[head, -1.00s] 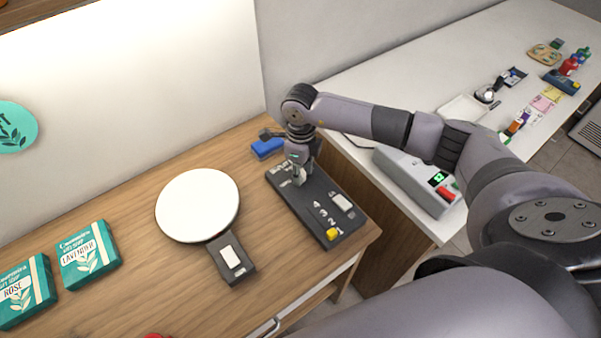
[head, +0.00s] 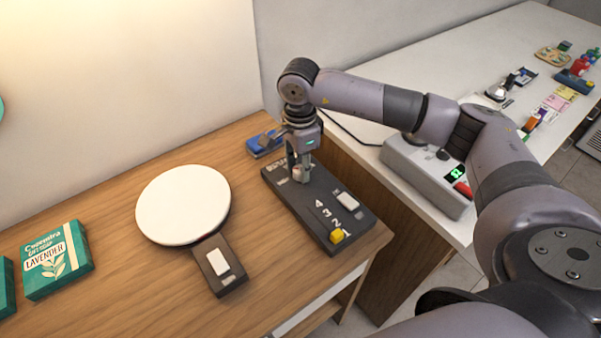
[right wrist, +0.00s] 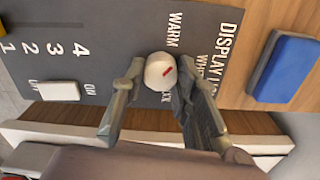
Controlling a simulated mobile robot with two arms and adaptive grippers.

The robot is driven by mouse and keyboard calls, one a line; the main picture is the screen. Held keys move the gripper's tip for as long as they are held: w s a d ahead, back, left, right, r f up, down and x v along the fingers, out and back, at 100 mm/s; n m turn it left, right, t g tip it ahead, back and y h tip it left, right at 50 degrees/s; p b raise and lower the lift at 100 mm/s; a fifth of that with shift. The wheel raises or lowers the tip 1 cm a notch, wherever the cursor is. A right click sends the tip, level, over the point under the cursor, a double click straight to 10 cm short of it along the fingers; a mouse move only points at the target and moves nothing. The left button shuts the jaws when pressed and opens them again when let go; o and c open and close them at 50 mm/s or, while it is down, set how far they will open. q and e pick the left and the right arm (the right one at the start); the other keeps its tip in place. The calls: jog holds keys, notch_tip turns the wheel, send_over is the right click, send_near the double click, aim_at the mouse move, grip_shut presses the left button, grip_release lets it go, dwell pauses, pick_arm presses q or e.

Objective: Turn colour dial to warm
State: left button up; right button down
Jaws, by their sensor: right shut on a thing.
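The dark control panel (head: 283,194) lies on the wooden counter, with its lettering partly covered by my arm. The colour dial (right wrist: 160,72) is a pale round knob with a red mark; it also shows in the head view (head: 298,172) under the fingers. WARM and a partly hidden white label are printed beside the dial. My right gripper (head: 298,175) points down over the panel and is shut on the dial, one finger on each side in the right wrist view (right wrist: 157,85). The red mark sits slanted on the side towards the labels. My left gripper is out of view.
The panel also has a yellow slider knob (head: 337,236) near 1 and a white rocker switch (head: 347,200). A blue object (head: 262,146) lies behind it. A round white lamp plate (head: 183,203) and a lavender box (head: 56,262) stand left. A grey device (head: 425,172) sits right.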

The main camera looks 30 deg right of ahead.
jog(key=shift+w+n+b, duration=0.1)
jog(key=shift+n+b, duration=0.4)
jog(key=shift+r, duration=0.1)
jog(key=c, duration=1.2)
grip_release()
jog(key=shift+c, duration=0.2)
notch_tip(320, 180, up, 12)
